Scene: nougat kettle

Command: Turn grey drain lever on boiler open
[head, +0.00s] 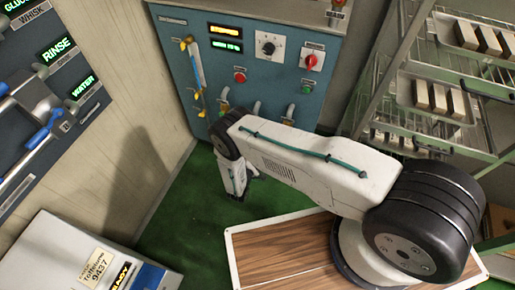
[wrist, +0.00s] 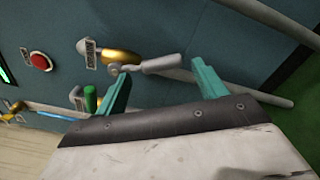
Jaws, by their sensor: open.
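The grey drain lever (wrist: 162,64) shows in the wrist view as a short grey handle on a brass valve (wrist: 121,57) on the blue boiler panel. It points to the right from the valve. My gripper (wrist: 164,76) is open, with its two teal fingers on either side of the lever's lower edge. The lever appears across the gap between the fingertips; I cannot tell whether they touch it. In the head view the boiler (head: 262,50) stands at the back, and my arm covers its lower part, so I cannot make out the lever there.
A green-handled valve (wrist: 90,98) and a red button (wrist: 38,61) lie left of the lever in the wrist view. A grey pipe (wrist: 235,92) runs below it. In the head view a wire rack (head: 430,60) stands at the right, and green floor lies before the boiler.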

